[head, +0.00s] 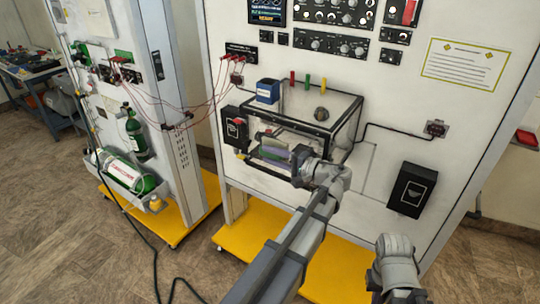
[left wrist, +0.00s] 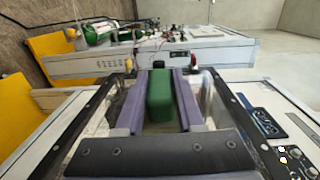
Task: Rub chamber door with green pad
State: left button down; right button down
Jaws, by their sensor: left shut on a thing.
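The chamber (head: 337,104) is a clear box with black edges, standing out from the white panel in the head view. Its clear door is on the front, partly hidden by my left gripper (head: 271,148). In the left wrist view, my left gripper (left wrist: 160,98) has its two purple fingers shut on the green pad (left wrist: 159,92), a dark green block. Black frame edges of the chamber (left wrist: 88,118) show on both sides of the fingers. The gripper is at the front of the chamber; I cannot tell whether the pad touches the door. Only my right arm's grey links show at lower right; its gripper is not visible.
A blue box (head: 267,91) sits at the chamber's top left. Black boxes flank the chamber, at left (head: 234,128) and right (head: 412,190). A black cable runs from the chamber to a socket (head: 436,129). A green-and-white cylinder (head: 122,172) lies on the left stand.

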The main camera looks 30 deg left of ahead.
aim_at(281, 158)
pick_arm(q)
jog(key=shift+d, duration=1.65)
jog(key=shift+d, duration=0.1)
jog(key=shift+s+d, duration=0.15)
jog(key=shift+d, duration=0.75)
jog(key=shift+s+d, duration=0.1)
jog(key=shift+d, duration=0.75)
jog(key=shift+d, duration=0.15)
jog(key=d, duration=0.3)
jog(key=shift+s+d, duration=0.1)
jog(key=shift+d, duration=0.05)
jog(key=shift+s, duration=0.1)
jog(key=shift+w+a, duration=0.15)
jog(key=shift+a, duration=0.8)
jog(key=shift+w+a, duration=0.15)
jog(key=shift+a, duration=0.75)
